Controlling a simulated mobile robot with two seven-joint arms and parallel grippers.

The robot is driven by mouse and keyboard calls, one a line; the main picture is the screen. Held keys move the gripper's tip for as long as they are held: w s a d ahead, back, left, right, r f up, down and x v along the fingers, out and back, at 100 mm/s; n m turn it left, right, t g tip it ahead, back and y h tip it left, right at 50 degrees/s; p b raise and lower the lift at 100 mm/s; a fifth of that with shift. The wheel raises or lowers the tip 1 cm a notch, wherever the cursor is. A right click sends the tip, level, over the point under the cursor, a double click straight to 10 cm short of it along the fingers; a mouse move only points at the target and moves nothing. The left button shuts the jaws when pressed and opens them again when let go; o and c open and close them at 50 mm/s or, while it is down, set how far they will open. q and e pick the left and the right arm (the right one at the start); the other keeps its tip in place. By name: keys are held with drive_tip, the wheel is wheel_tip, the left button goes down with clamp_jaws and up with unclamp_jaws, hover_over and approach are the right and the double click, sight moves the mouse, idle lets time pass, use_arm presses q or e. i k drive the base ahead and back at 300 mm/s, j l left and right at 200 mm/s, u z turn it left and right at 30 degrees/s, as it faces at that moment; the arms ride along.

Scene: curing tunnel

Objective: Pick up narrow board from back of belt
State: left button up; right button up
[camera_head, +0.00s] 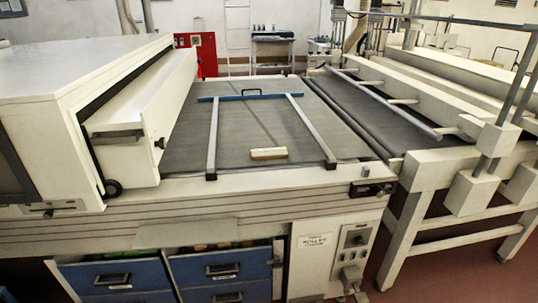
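A dark grey belt (244,133) runs across the top of the machine. A small, narrow, pale-yellow block or board (268,153) lies flat on it, toward the front and between two grey bars. Neither of my grippers is in view.
The left grey bar (213,140) and right grey bar (313,130) run lengthwise over the belt. A white tunnel housing (75,75) stands at the left. A second conveyor with white rails (415,165) adjoins at the right. Blue drawers (115,275) sit below.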

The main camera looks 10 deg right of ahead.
sight(281, 152)
drive_tip(key=i+l+z, duration=0.5)
drive_tip(key=i+l, duration=0.4)
drive_tip(key=i, duration=0.1)
